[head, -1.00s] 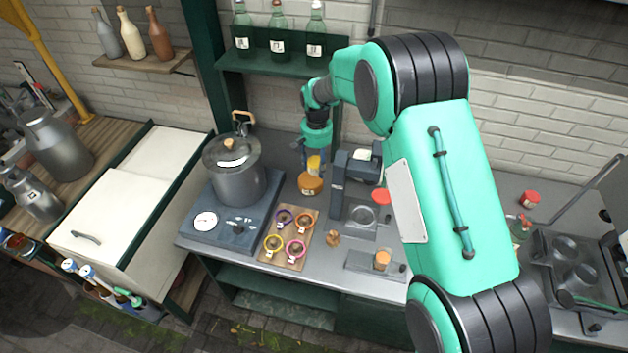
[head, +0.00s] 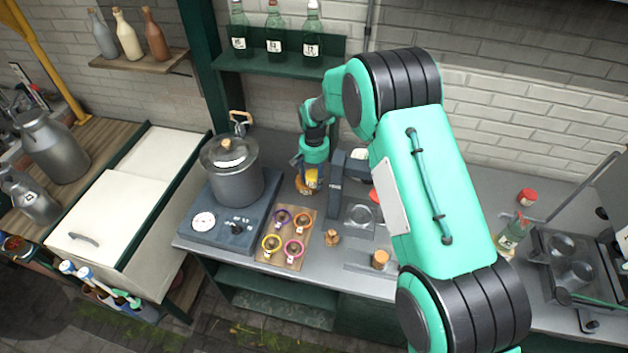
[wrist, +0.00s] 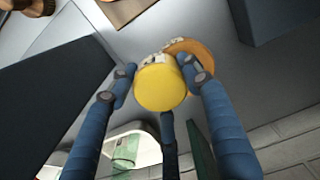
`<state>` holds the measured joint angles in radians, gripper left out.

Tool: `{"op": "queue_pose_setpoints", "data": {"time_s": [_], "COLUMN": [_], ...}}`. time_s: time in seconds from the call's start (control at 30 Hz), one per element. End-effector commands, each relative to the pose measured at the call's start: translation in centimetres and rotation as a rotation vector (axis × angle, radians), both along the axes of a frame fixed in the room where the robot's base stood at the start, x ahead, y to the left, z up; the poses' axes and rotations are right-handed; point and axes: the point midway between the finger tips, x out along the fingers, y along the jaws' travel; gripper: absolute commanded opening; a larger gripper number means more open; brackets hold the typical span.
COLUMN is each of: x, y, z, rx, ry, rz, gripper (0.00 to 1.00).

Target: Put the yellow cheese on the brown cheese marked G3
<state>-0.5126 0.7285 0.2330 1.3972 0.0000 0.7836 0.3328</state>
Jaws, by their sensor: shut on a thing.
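The yellow cheese also shows in the head view (head: 311,177), below my wrist. The brown cheese (head: 301,187) is on the counter, partly hidden behind the yellow cheese and gripper. In the wrist view, the brown cheese (wrist: 200,50) shows as an orange-brown round beyond the yellow one and offset to the right. I cannot tell whether the two cheeses touch. A pale label with dark marks shows between them, but I cannot read it.
A dark upright device (head: 336,186) stands close to the right of my gripper. A large steel pot (head: 236,178) stands to the left. A wooden board (head: 268,258) with several coloured rings lies in front. A green shelf (head: 285,65) with bottles is above.

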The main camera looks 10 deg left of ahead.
Motion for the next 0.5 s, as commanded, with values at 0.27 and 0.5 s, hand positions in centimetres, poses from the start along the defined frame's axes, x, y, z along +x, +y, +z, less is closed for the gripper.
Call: {"op": "queue_pose_setpoints", "data": {"time_s": [0.27,0.5], "x": [0.0,0.0], "y": [0.0,0.0], "z": [-1.6,-1.6], "rx": [0.0,0.0], "ry": [-0.001,-0.001], "rz": [0.0,0.0], "gripper": [0.18,0.18]}}
